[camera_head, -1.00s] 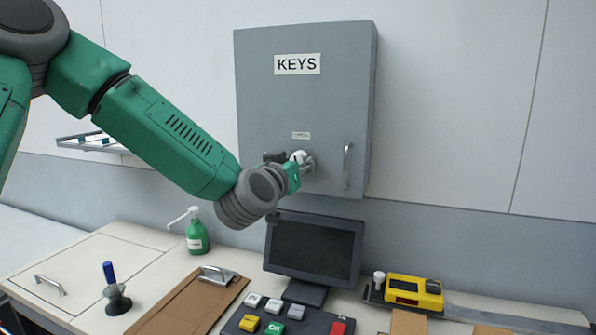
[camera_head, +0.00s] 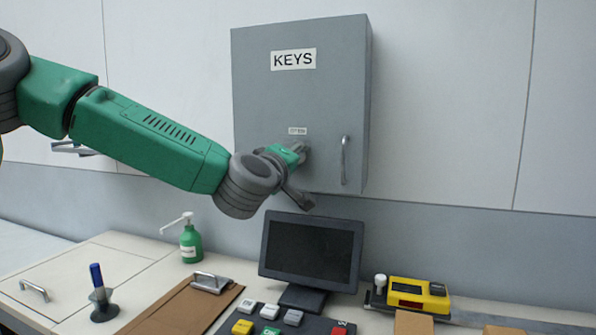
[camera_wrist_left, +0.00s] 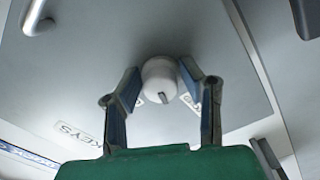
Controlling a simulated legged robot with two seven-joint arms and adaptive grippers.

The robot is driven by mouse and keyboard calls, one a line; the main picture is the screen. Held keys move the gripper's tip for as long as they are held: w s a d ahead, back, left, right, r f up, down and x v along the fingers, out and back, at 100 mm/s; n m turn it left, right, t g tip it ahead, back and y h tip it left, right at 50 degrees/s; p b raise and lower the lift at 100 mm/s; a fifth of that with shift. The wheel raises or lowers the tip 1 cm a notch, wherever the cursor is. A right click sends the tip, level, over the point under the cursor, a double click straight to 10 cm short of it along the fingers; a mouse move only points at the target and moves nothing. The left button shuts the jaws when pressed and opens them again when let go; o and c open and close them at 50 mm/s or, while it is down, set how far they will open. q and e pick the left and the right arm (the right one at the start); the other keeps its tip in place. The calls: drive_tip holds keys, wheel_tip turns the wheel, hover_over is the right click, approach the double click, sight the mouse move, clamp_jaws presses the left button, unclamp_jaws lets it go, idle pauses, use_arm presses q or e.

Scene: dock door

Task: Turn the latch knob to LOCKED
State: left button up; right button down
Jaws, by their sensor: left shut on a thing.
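The latch knob (camera_wrist_left: 160,76) is a pale round knob with a small dark mark on its face. It sits on the front of the grey KEYS cabinet (camera_head: 270,105), below a small label (camera_head: 297,131) too small to read. My left gripper (camera_head: 301,152) reaches the cabinet door from the left and hides the knob in the head view. In the left wrist view its two fingers (camera_wrist_left: 158,84) are shut on the knob, one on each side. My wrist is rolled, so the cabinet lettering appears tilted there. My right gripper is not in view.
A vertical handle (camera_head: 344,160) stands right of the knob. Below are a monitor (camera_head: 311,249), a green pump bottle (camera_head: 190,242), a clipboard (camera_head: 185,312), a button panel (camera_head: 262,328) and a yellow device (camera_head: 418,294) on the counter (camera_head: 85,262).

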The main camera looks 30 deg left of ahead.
use_arm(q)
drive_tip(key=shift+a+r+n+b, duration=0.1)
drive_tip(key=shift+r+n+b, duration=0.1)
drive_tip(key=shift+n+b, duration=1.5)
drive_tip(key=shift+n+p, duration=0.4)
drive_tip(key=shift+n, duration=0.2)
drive_tip(key=o, duration=1)
drive_tip(key=shift+s+a+f, duration=0.15)
drive_tip(key=shift+s+a, duration=0.1)
drive_tip(key=v, duration=1.1)
drive_tip(key=shift+s+d, duration=0.1)
drive_tip(key=shift+s, duration=0.3)
drive_tip(key=shift+d, duration=0.1)
